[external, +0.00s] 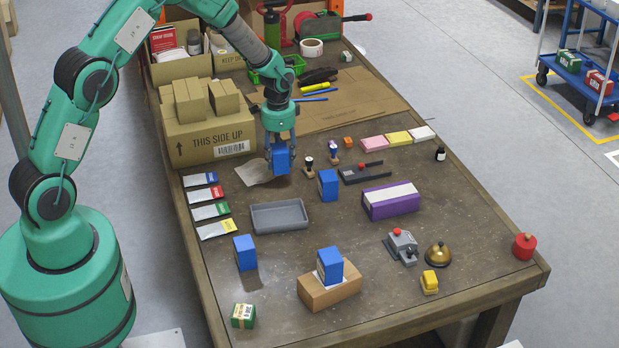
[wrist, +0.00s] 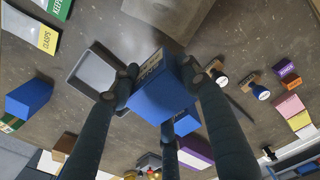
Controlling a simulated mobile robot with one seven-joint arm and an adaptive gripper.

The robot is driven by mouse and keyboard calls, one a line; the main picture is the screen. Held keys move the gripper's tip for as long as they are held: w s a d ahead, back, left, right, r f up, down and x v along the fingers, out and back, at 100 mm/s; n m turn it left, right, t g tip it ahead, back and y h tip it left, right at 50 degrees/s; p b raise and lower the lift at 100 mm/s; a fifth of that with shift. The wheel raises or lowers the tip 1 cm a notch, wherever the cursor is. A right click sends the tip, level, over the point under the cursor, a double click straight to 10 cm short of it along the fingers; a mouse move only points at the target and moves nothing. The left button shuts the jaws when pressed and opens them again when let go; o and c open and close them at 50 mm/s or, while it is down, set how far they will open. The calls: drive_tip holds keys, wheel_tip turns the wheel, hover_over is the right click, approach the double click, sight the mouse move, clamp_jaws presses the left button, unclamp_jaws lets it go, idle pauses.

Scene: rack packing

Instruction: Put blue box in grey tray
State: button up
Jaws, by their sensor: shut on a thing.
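My gripper (external: 279,146) is shut on a blue box (external: 281,161) and holds it above the table, behind the grey tray. In the wrist view the held blue box (wrist: 160,92) sits between my fingers (wrist: 155,95). The grey tray (external: 279,216) lies empty on the table, in front of the held box; it also shows in the wrist view (wrist: 92,75), partly hidden by a finger. Other blue boxes stand on the table: one right of the tray (external: 328,186), one in front of it (external: 245,253), and one on a small cardboard box (external: 330,266).
Colored packets (external: 210,208) lie left of the tray. Stamps (external: 308,164) and a purple box (external: 391,200) are to the right. A large cardboard box (external: 207,137) stands behind left. Bare tabletop surrounds much of the tray.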

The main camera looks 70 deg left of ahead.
drive_tip(key=s+d+f+m+b, duration=0.3)
drive_tip(key=s+d, duration=1.4)
drive_tip(key=s, duration=0.3)
drive_tip(key=shift+d, duration=0.35)
drive_tip(key=b, duration=0.2)
hover_over(279, 219)
drive_tip(key=shift+s+d+f, duration=0.15)
drive_tip(key=shift+s+f, duration=0.3)
drive_tip(key=shift+f, duration=0.2)
drive_tip(key=shift+w, duration=0.5)
drive_tip(key=shift+s+f+b, duration=0.1)
drive_tip(key=shift+f+b, duration=0.45)
drive_tip(key=shift+f, duration=1.25)
drive_tip(key=shift+f, duration=0.1)
